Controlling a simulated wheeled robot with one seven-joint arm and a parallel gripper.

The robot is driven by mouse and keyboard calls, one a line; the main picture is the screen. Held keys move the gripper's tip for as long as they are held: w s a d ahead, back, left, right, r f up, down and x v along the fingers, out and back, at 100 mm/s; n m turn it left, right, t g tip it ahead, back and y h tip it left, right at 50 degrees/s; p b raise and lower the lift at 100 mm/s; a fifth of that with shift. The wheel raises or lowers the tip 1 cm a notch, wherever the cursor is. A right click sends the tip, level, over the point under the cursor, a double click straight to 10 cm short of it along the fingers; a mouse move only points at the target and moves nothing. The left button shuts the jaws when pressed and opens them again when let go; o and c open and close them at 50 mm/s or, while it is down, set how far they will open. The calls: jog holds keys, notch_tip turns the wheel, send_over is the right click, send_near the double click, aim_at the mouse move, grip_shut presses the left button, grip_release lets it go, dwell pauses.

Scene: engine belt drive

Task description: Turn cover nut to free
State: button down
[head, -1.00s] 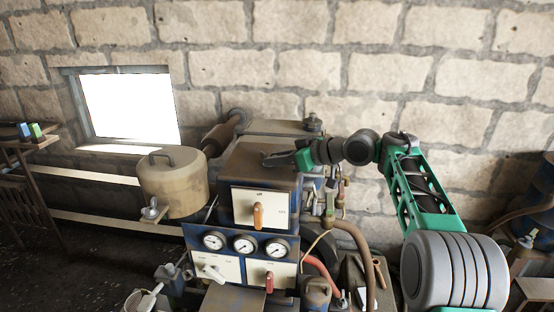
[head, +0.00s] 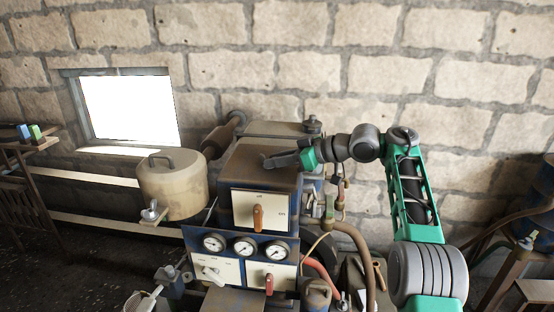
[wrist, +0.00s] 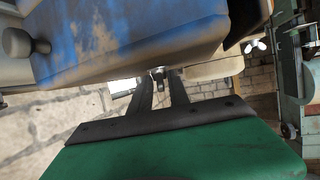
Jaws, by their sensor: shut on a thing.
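My gripper (head: 270,162) reaches in from the right over the brown-topped engine housing (head: 262,160) in the head view. In the wrist view its two dark fingers (wrist: 159,84) point away from the green palm. They are shut on a small dark piece at their tips, which I take to be the cover nut (wrist: 158,73). It sits just below the edge of a worn blue cover or housing (wrist: 120,40). The nut is too small to make out its shape or angle, and in the head view I cannot pick it out.
A cream tank (head: 172,182) stands left of the housing. Below are a switch panel (head: 258,209) and several gauges (head: 245,246). Hoses and pipes (head: 352,240) run down the right side. The stone wall (head: 380,75) stands close behind my arm.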

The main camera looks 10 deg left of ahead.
jog(key=shift+f, duration=0.15)
jog(key=c, duration=1.2)
grip_release()
jog(key=shift+c, duration=0.2)
jog(key=shift+r, duration=0.2)
